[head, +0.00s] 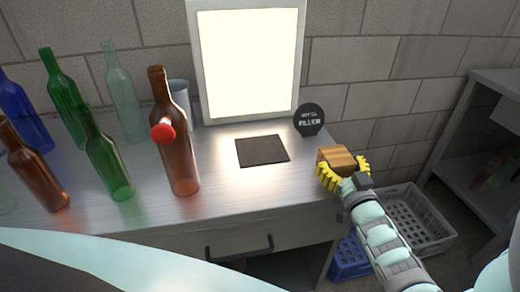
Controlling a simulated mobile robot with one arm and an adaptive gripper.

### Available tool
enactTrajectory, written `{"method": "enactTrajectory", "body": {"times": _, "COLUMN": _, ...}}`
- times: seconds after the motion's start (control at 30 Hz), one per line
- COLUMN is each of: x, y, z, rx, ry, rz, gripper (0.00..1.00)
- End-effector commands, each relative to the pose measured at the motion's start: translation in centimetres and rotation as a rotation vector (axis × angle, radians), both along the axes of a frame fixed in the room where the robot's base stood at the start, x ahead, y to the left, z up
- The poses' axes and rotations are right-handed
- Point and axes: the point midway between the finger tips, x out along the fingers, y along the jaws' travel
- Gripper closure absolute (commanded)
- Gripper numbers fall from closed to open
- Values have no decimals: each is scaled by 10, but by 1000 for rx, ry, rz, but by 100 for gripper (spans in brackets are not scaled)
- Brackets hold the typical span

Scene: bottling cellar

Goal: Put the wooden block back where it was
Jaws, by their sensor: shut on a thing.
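A brown wooden block (338,156) is in the head view, right of the middle, near the right end of the metal table. My gripper (342,171) has yellow fingers shut on the block. From this one view I cannot tell whether the block touches the tabletop or is held above it. A dark square mat (262,151) lies bare on the table to the left of my gripper.
A round black sign (309,119) stands behind the block. A lit white panel (250,65) stands at the back. Several bottles, including a brown one (177,140) with a red knob before it, crowd the left. Grey (447,232) and blue (350,262) crates sit below right.

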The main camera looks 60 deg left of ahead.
Motion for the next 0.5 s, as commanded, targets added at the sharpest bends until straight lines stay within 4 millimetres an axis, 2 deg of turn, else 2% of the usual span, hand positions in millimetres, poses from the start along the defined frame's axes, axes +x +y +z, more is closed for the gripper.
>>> {"method": "enactTrajectory", "body": {"times": 0.13, "x": -1, "y": 1, "z": -4, "rx": 2, "ry": -1, "rz": 2, "gripper": 69}}
{"method": "enactTrajectory", "body": {"times": 0.17, "x": -1, "y": 1, "z": -3, "rx": 1, "ry": -1, "rz": 2, "gripper": 20}}
{"method": "enactTrajectory", "body": {"times": 0.37, "x": 0, "y": 0, "z": -3, "rx": 0, "ry": 0, "rz": 0, "gripper": 0}}
{"method": "enactTrajectory", "body": {"times": 0.5, "x": 0, "y": 0, "z": -2, "rx": 0, "ry": 0, "rz": -1, "gripper": 0}}
